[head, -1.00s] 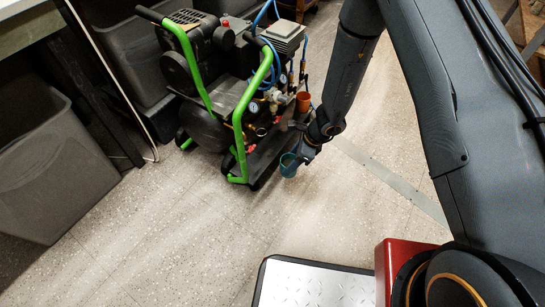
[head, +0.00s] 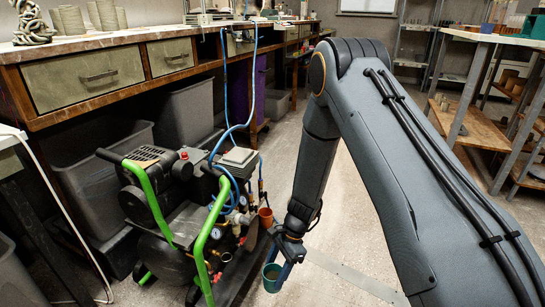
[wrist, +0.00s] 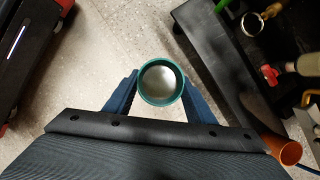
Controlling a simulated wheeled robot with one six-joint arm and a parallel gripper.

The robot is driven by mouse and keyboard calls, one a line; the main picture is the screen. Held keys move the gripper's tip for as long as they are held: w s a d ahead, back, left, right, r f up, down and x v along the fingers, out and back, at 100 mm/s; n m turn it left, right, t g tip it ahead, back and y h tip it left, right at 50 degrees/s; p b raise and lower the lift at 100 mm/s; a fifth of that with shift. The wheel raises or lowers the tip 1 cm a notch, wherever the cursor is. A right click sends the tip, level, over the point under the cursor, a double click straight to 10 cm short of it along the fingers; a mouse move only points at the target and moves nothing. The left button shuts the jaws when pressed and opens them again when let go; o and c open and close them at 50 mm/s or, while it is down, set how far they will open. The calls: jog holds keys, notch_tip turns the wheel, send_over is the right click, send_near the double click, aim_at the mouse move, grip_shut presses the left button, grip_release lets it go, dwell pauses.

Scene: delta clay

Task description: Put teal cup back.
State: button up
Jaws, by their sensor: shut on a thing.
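The teal cup (head: 271,279) is in my gripper (head: 282,270), low in the head view, just right of the compressor. In the wrist view the cup (wrist: 160,83) is upright, seen from above with its round mouth toward the camera. The blue fingers of my gripper (wrist: 159,88) close on it from both sides. Its inside is pale and looks empty. The cup is over the speckled floor; its height above the floor is hard to tell.
An air compressor (head: 205,235) with green handles stands left of my gripper. An orange cup (head: 266,216) sits at its right side. A workbench (head: 100,44) with drawers runs along the left, with grey bins (head: 95,165) below. Wooden shelves (head: 480,128) stand at right. Floor between is open.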

jog(key=s+d+r+n+g+h, duration=0.1)
jog(key=d+r+n+h, duration=0.1)
jog(key=d+r+n, duration=0.65)
jog(key=s+d+r+n+g+h, duration=0.1)
jog(key=d+r+n+h, duration=0.35)
jog(key=d, duration=0.65)
jog(key=s+r+p, duration=0.3)
jog(key=r+p, duration=0.7)
jog(key=p, duration=0.2)
jog(key=s+r+y+p, duration=0.1)
jog(key=s+r+p, duration=0.2)
jog(key=r+p, duration=0.8)
jog(key=s+r+y+p, duration=0.1)
jog(key=s+r+p, duration=0.3)
jog(key=r+p, duration=0.7)
jog(key=shift+a+r+p, duration=0.2)
jog(key=shift+a+p, duration=0.1)
jog(key=shift+p, duration=0.5)
